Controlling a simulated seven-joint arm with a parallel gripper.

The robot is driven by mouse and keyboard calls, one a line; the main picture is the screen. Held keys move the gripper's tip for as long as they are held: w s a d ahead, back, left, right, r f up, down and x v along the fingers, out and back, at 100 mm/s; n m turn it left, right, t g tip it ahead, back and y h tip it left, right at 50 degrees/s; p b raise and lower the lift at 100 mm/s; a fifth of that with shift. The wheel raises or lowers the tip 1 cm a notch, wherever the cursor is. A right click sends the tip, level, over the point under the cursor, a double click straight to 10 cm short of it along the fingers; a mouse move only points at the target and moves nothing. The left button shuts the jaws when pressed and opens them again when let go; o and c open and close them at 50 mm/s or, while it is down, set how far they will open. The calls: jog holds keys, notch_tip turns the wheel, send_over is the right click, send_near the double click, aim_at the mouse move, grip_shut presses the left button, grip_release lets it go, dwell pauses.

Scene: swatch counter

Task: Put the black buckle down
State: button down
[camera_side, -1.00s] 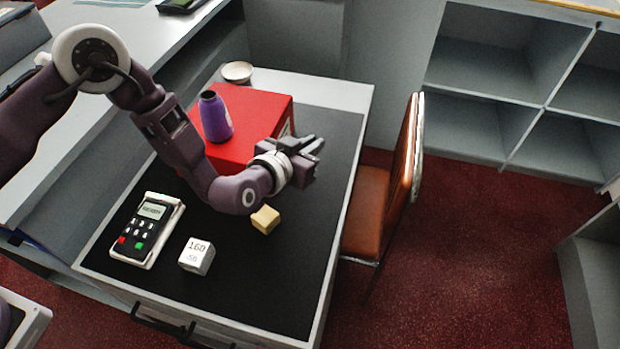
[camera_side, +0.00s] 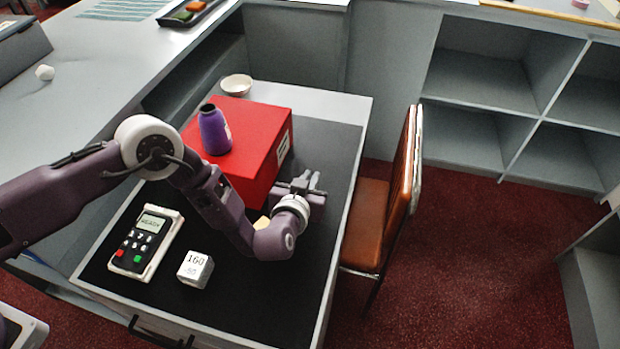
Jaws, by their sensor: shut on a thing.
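My gripper (camera_side: 308,183) is over the right part of the black mat (camera_side: 245,290) on the counter, to the right of the red box. Its fingers point up and away in the picture and are shut on the black buckle. The buckle is small and dark against the dark fingers and mat, so its outline cannot be made out. I cannot tell how far the gripper is above the mat.
A red box (camera_side: 252,170) with a purple cone spool (camera_side: 215,132) on it stands behind my arm. A yellow block (camera_side: 262,222) is mostly hidden by my arm. A card terminal (camera_side: 146,244), a white cube (camera_side: 195,269), a bowl (camera_side: 236,84) and an orange chair (camera_side: 372,225) are near.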

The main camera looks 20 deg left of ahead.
jog(key=shift+f, duration=0.1)
jog(key=c, duration=1.5)
grip_release()
jog(key=v, duration=1.2)
